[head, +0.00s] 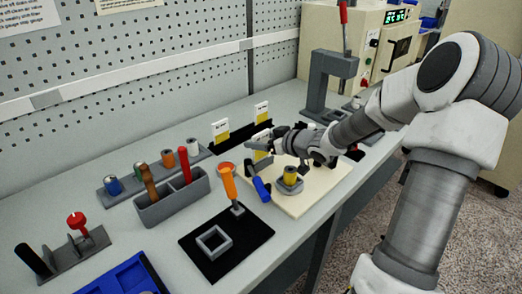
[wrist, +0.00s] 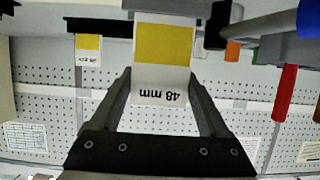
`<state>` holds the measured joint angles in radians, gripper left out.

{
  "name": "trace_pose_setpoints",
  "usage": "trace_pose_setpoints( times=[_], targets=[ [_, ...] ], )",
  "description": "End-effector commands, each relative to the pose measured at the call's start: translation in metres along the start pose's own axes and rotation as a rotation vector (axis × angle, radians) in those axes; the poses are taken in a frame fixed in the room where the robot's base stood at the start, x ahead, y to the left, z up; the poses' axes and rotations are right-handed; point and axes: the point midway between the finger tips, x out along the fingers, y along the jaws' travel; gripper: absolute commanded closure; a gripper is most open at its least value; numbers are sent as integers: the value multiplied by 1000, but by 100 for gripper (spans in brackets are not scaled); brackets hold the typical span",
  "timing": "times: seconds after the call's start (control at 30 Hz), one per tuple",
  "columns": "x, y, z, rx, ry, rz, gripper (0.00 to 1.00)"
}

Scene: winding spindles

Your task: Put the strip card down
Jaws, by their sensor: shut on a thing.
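My gripper (head: 266,143) is shut on a strip card, a white card with a yellow block, held over the back left part of the cream board. In the wrist view the strip card (wrist: 163,85) reads "48 mm" upside down between my two fingers (wrist: 163,95). In the head view the fingers partly hide the card, and I cannot tell whether its lower edge touches anything. A black card rack (head: 237,140) is just behind, with two similar cards upright in it, one at left (head: 220,131) and one at right (head: 262,112).
An orange-handled tool (head: 229,183) stands on a black mat (head: 197,256) at front left. A grey press (head: 328,82) stands behind right.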

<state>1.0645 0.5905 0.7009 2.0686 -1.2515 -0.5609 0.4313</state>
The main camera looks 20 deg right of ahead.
Motion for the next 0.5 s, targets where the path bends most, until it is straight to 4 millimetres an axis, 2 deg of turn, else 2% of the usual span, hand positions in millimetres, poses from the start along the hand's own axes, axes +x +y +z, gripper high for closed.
trace_pose_setpoints(
  times=[0.03, 0.1, 0.5],
  targets=[
    [5, 0, 13, 5, -1, -1, 74],
    [8, 0, 21, 3, 0, -1, 74],
    [10, 0, 24, 1, 1, -1, 74]
  ],
)
